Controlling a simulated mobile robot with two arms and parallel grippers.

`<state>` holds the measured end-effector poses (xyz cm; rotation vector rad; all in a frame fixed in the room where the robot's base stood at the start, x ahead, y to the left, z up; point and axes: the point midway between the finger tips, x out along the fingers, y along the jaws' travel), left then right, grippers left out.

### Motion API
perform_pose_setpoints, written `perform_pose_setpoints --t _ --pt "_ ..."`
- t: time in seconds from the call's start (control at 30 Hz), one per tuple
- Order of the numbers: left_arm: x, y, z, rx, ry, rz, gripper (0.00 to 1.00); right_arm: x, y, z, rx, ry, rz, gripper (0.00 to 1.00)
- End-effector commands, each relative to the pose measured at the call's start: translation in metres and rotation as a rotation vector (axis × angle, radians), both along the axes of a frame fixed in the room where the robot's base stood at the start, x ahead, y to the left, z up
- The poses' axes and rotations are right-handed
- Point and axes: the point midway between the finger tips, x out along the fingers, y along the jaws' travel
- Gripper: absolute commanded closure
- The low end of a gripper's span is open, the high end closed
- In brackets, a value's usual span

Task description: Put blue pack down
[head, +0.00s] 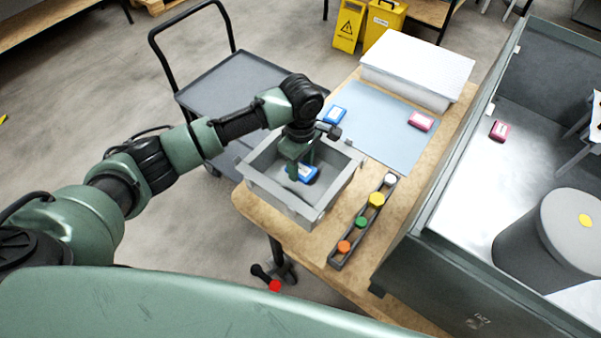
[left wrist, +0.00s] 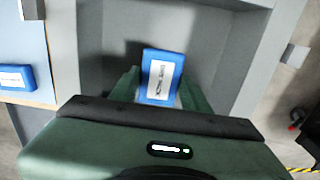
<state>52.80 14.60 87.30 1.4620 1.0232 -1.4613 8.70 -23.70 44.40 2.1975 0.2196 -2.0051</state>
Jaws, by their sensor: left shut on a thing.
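My left gripper (head: 304,170) is shut on a blue pack (head: 308,174) with a white label. The gripper and pack are inside the grey open bin (head: 255,185) on the wooden table. In the left wrist view the blue pack (left wrist: 161,78) stands up between the green fingers (left wrist: 160,90), over the bin's grey floor (left wrist: 215,60). I cannot tell whether the pack touches that floor. A second blue pack (head: 334,115) lies at the left edge of the pale blue mat (head: 375,130). My right gripper is not in view.
A red pack (head: 421,121) lies on the mat, with a white lidded box (head: 417,68) behind. A rack (head: 340,259) of coloured caps stands right of the bin. The large grey analyser housing (head: 440,235) on the right holds another red pack (head: 499,130) and a grey cylinder (head: 550,245).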

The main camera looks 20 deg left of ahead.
Motion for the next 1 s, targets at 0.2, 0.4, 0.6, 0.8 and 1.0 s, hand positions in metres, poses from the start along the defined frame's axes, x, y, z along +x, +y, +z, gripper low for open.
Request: perform_pose_setpoints --t 0.2,0.4,0.6,0.8,1.0 --pt "-0.001 0.001 -0.026 0.002 0.002 0.001 0.94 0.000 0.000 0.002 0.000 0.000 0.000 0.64" --pt "0.000 0.000 -0.045 0.001 0.000 0.001 0.94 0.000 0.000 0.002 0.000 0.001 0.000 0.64" --pt "0.000 0.000 -0.045 0.001 0.000 0.000 0.94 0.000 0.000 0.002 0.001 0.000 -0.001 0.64" --pt "0.000 0.000 -0.048 0.000 0.000 0.000 0.42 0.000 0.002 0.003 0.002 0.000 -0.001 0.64" --pt "0.000 0.000 -0.048 0.000 0.000 0.000 0.32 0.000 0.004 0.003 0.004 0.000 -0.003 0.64"
